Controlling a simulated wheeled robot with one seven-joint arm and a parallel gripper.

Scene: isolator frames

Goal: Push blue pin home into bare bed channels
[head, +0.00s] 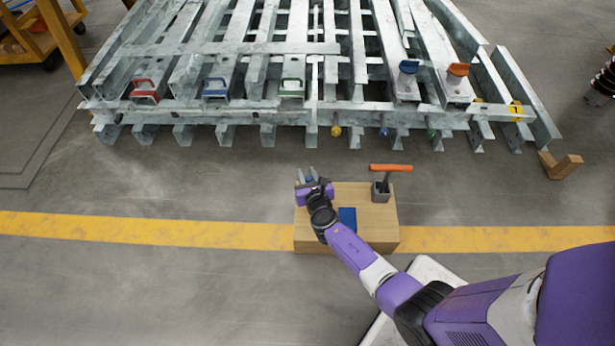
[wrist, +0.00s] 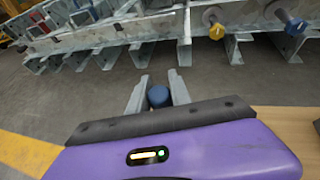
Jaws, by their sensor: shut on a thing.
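A blue-headed pin (head: 384,131) sticks out of the front of the galvanised steel channel bed (head: 215,117), between a yellow-headed pin (head: 336,130) and a green one (head: 432,133). In the wrist view the blue pin (wrist: 296,27) is at the upper right, beside the yellow pin (wrist: 216,31). My gripper (head: 306,174) is above the left back corner of a wooden box, in front of the bed and apart from it. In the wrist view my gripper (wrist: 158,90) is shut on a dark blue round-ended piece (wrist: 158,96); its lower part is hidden.
The wooden box (head: 372,222) carries an orange-handled hammer (head: 390,168) in a grey holder and a blue pad (head: 348,218). Red, blue and green handles and blue and orange knobs sit on the bed. A wooden block (head: 560,165) lies at the right. Floor between box and bed is clear.

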